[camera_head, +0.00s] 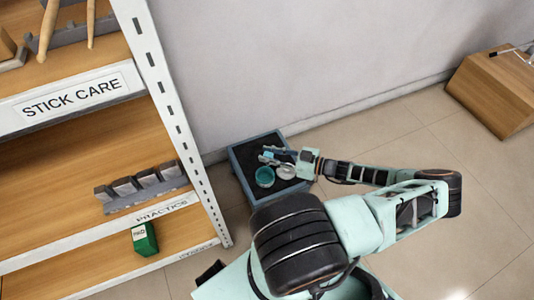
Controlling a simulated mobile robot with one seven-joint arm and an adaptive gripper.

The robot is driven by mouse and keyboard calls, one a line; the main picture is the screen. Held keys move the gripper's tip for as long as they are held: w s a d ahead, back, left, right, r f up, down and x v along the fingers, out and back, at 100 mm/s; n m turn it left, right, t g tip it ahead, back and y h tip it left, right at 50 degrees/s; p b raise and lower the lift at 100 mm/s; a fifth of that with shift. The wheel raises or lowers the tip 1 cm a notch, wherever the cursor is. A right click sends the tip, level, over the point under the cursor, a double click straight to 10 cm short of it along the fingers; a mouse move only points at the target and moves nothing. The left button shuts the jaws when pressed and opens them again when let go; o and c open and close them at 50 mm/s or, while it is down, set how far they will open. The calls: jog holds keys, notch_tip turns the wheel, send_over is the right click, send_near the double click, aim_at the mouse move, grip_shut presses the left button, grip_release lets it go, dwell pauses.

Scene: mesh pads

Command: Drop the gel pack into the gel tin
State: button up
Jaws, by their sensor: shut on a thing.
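My gripper (272,155) is over the back part of a dark blue-grey bin, with its fingers pointing left. It is shut on a small teal thing at its fingertips, which I take as the gel pack (267,157); the fingers hide most of it. A round teal tin (265,177), which I take as the gel tin, is in the bin just below the gripper in the picture. A pale round thing (287,171) is to its right, close to my wrist; I cannot tell what it is.
The bin (247,140) stands on the tiled floor by the wall. A wooden shelf unit (60,130) with a white upright is at the left, holding a green box (144,238) and a grey rack (142,188). A wooden box (495,95) stands far right. Floor between is clear.

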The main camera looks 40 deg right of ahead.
notch_tip(320, 180, down, 5)
jog(key=b, duration=0.2)
jog(key=shift+r+b, duration=0.15)
jog(key=shift+b, duration=0.15)
jog(key=o, duration=1.1)
jog(key=shift+o, duration=0.2)
jog(key=v, duration=1.2)
